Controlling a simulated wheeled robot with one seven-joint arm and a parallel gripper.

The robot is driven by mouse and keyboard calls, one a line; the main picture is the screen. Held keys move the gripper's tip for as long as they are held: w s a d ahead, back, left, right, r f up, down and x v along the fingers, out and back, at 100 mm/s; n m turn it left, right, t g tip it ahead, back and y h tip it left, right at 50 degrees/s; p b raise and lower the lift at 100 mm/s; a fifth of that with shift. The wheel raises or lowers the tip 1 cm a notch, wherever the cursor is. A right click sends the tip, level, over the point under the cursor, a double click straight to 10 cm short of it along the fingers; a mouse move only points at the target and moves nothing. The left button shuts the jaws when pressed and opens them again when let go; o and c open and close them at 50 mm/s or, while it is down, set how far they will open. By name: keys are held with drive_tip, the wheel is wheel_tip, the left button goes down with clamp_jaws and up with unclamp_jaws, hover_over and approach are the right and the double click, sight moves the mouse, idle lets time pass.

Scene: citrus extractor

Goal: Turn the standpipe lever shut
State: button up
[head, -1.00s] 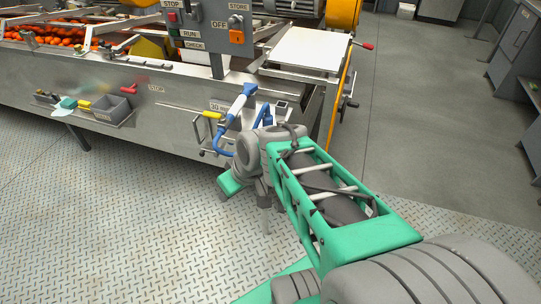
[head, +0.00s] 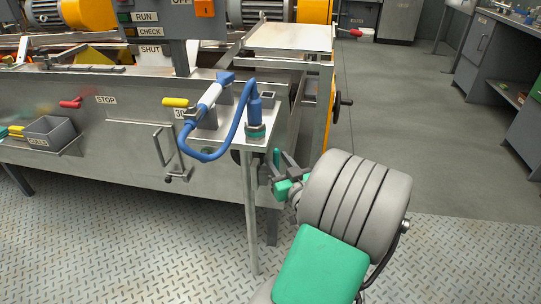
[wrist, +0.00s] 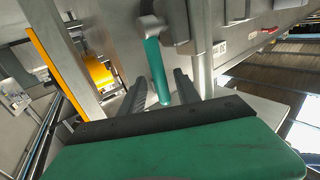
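The teal standpipe lever (wrist: 157,72) hangs from a grey pivot fitting (wrist: 150,28) in the wrist view. In the head view it is a small upright teal bar (head: 276,159) at the right of the standpipe stand (head: 249,195). My gripper (wrist: 160,82) is open, its two dark fingers apart, with the lever's lower end appearing between them. I cannot tell whether either finger touches it. In the head view my gripper (head: 285,163) is right beside the lever, partly behind my forearm. The pivot is hidden there.
A blue hose (head: 203,155) loops across the stand's top, beside a blue nozzle (head: 254,98). A yellow handle (head: 175,102) and metal bracket (head: 160,147) are to the left. A black handwheel (head: 343,102) projects at the machine's right end. The floor at right is clear.

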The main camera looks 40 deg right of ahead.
drive_tip(key=x, duration=0.4)
clamp_jaws()
idle(0.4)
idle(1.0)
